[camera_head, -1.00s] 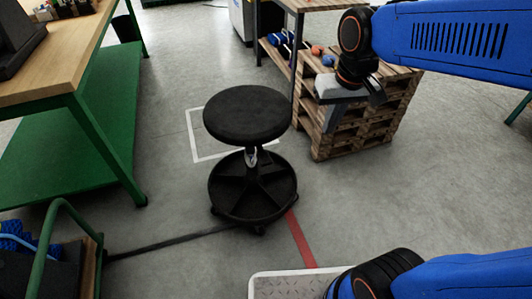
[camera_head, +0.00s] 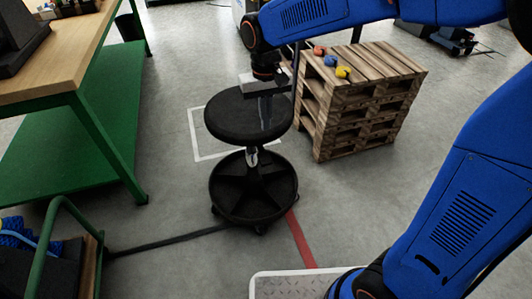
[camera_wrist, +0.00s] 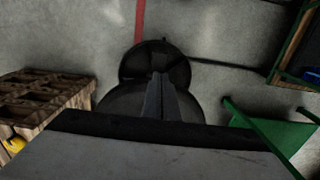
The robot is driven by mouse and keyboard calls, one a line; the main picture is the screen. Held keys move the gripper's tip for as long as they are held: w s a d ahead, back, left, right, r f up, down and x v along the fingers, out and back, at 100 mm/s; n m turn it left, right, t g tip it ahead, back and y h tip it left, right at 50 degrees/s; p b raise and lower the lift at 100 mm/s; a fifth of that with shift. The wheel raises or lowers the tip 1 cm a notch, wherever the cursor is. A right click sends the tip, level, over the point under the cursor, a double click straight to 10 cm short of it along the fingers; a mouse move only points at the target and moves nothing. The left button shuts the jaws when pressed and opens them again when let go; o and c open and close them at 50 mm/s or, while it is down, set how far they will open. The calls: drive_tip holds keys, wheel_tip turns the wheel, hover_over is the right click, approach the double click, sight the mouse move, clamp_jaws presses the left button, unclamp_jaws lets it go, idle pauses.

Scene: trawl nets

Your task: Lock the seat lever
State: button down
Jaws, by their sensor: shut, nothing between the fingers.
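A black round stool stands on the floor in the middle of the head view, its seat (camera_head: 235,122) upright on a short column above a dish-like wheeled base (camera_head: 278,190). A small silver piece (camera_head: 252,156) shows under the seat; I cannot tell whether it is the lever. My gripper (camera_head: 266,125) is shut and empty, pointing down in front of the right part of the seat; I cannot tell whether it touches. In the wrist view, the shut fingers (camera_wrist: 158,76) overlap the dark seat (camera_wrist: 113,103), with the base (camera_wrist: 150,55) beyond them.
A stack of wooden pallets (camera_head: 360,115) with small coloured items on top stands right of the stool. A workbench (camera_head: 70,65) with a green lower shelf is at left. A green-handled cart (camera_head: 72,215) is at lower left. Floor in front of the stool is open.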

sight(267, 162)
drive_tip(key=shift+a+f, duration=0.1)
idle(0.3)
wheel_tip(267, 162, down, 14)
drive_tip(key=shift+s+r, duration=0.1)
drive_tip(key=shift+s, duration=0.05)
idle(0.5)
drive_tip(key=f, duration=0.4)
drive_tip(key=shift+s, duration=0.35)
drive_tip(key=shift+s+d+f, duration=0.1)
drive_tip(key=shift+d+f, duration=0.1)
drive_tip(key=shift+f, duration=0.1)
